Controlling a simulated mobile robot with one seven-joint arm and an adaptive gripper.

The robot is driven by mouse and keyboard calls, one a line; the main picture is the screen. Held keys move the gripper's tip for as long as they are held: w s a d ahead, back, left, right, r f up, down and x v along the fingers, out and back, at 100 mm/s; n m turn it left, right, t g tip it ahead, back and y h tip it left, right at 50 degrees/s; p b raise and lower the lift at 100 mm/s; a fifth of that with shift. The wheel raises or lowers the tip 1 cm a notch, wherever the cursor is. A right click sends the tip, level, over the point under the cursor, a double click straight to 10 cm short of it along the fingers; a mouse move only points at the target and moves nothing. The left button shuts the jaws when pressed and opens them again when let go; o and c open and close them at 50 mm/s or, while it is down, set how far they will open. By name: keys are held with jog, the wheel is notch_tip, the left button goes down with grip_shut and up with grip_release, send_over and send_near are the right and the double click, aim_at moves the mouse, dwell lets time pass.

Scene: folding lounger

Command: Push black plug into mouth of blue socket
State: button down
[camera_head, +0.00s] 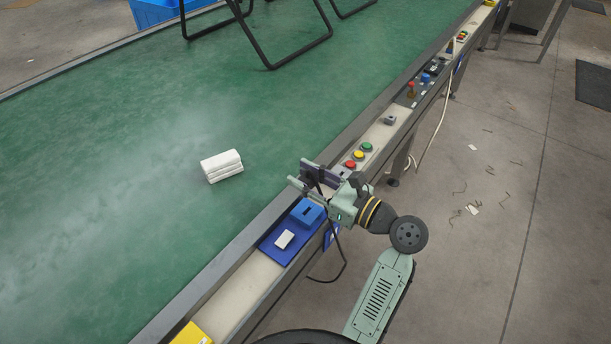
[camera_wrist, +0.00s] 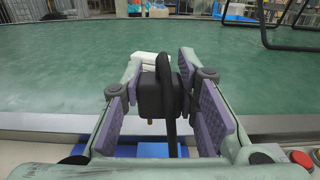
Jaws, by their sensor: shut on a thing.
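My gripper (camera_head: 316,180) is shut on the black plug, just above and beside the blue socket. In the wrist view the black plug (camera_wrist: 153,96) sits between the purple pads of my gripper (camera_wrist: 165,100), with a pin showing at its lower end and a black cable running over it. The blue socket (camera_head: 306,212) stands on a dark blue plate on the conveyor's side rail, its dark slot facing up. The plug is above the socket and apart from it. In the wrist view a blue part (camera_wrist: 152,150) shows below the plug, mostly hidden.
A white block (camera_head: 286,239) lies on the dark blue plate (camera_head: 273,249). Red, yellow and green buttons (camera_head: 359,155) sit farther along the rail. A white folded stack (camera_head: 222,166) lies on the green belt (camera_head: 120,190). The cable (camera_head: 344,262) hangs beside the rail.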

jog(key=shift+f+b, duration=0.8)
jog(key=shift+f, duration=2.05)
jog(key=shift+f, duration=0.3)
jog(key=shift+f, duration=0.25)
jog(key=shift+f, duration=0.9)
dwell(0.7)
jog(key=c, duration=1.2)
grip_release()
jog(key=shift+o, duration=0.2)
